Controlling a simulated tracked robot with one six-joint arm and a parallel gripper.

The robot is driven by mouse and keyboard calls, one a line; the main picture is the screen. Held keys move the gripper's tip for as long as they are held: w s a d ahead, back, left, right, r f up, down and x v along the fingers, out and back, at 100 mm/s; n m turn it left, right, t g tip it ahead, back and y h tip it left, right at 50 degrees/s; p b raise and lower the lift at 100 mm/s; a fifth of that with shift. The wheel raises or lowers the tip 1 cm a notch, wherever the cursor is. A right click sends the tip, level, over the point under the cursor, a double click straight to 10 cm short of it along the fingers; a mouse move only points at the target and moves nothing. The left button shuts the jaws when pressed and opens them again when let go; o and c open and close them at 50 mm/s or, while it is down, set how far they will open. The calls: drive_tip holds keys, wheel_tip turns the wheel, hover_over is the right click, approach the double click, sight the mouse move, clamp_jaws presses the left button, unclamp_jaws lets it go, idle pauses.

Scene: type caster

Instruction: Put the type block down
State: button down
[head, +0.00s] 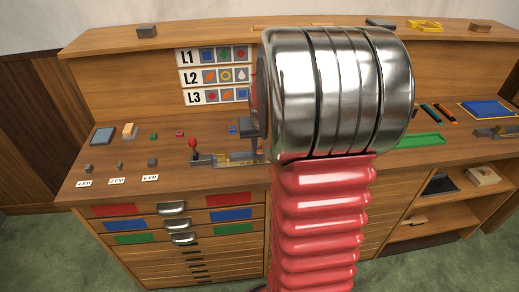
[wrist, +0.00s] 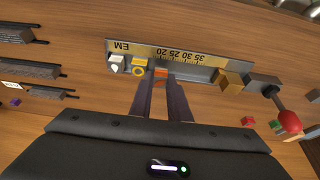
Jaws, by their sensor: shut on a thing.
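My gripper (wrist: 161,80) is shut on a type block (wrist: 161,71) with an orange face, of which only a small part shows between the fingertips. The block is at the composing stick (wrist: 205,60), a metal channel with a number scale. It is beside a yellow ring block (wrist: 139,66), which stands beside a block with a white drop (wrist: 115,63). I cannot tell whether the held block touches the stick's floor. In the head view, my arm hides most of the gripper and part of the stick (head: 232,161).
In the wrist view, a wooden block (wrist: 229,82) and a grey block (wrist: 262,82) stand at the stick's right. A red-knobbed lever (wrist: 290,120) rises nearby. Small coloured blocks (wrist: 248,121) lie on the bench. A chart (head: 213,76) with rows L1, L2 and L3 hangs behind.

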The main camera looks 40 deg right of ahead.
drive_tip(key=shift+f, duration=0.85)
drive_tip(key=shift+f, duration=0.1)
drive_tip(key=c, duration=1.9)
unclamp_jaws()
drive_tip(key=shift+c, duration=0.2)
drive_tip(key=v, duration=1.2)
